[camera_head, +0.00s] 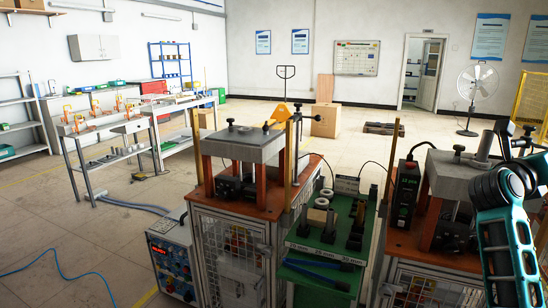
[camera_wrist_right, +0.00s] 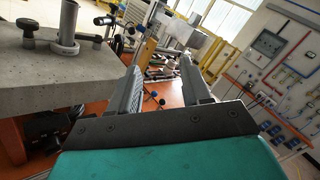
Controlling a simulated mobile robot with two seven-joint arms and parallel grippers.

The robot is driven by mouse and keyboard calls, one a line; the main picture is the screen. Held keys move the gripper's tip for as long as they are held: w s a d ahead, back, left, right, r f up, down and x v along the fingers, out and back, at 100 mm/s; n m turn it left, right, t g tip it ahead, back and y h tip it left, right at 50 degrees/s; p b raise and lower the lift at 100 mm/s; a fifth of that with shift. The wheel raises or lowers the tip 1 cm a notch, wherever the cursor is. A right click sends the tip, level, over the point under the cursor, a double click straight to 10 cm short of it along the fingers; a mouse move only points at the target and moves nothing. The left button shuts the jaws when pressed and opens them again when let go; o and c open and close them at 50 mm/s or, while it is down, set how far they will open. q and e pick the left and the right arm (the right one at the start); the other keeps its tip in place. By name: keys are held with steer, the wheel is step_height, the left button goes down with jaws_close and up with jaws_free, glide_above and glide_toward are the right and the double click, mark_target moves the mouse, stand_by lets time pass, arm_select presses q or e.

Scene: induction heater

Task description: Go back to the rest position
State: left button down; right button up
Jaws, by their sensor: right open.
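My right gripper (camera_wrist_right: 160,70) shows in the right wrist view with its two dark fingers spread apart and nothing between them. In the head view my teal right arm is raised at the right edge, beside the right-hand heater station; its fingers cannot be made out there. The wrist view shows a grey stone-like slab (camera_wrist_right: 60,82) with a metal post (camera_wrist_right: 68,25) close to the left of the fingers. My left arm and gripper are not in view.
Two stations with grey slabs (camera_head: 240,143) (camera_head: 455,175) on orange tops flank a green rack (camera_head: 322,249) holding rings and cylinders. A control box (camera_head: 171,262) stands at left. Open floor (camera_head: 90,245) lies left; a fan (camera_head: 478,85) stands far right.

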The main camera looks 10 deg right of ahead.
steer(key=s+d+r+g+h, duration=0.1)
steer(key=s+d+r+h, duration=0.3)
steer(key=r, duration=0.5)
steer(key=w+a+f+n+t+y, duration=0.3)
steer(key=a+f+n+t+y, duration=0.8)
steer(key=n, duration=0.7)
steer(key=w+a+f+n+t+y, duration=0.4)
steer(key=a+f+n+t+y, duration=0.6)
steer(key=n, duration=0.8)
steer(key=s+a+f+n+g+y, duration=0.2)
steer(key=a+f+n+g, duration=0.25)
steer(key=f, duration=0.25)
steer(key=s+a+f+n+g+y, duration=0.2)
steer(key=a+f+n+g+y, duration=0.15)
steer(key=a+f, duration=0.3)
steer(key=s+a+f+n+g+h, duration=0.25)
steer(key=s+f+n+g, duration=0.4)
steer(key=s+f, duration=1)
steer(key=w+a+f+m, duration=0.1)
steer(key=a+m, duration=0.4)
steer(key=a, duration=0.5)
steer(key=shift+f, duration=0.35)
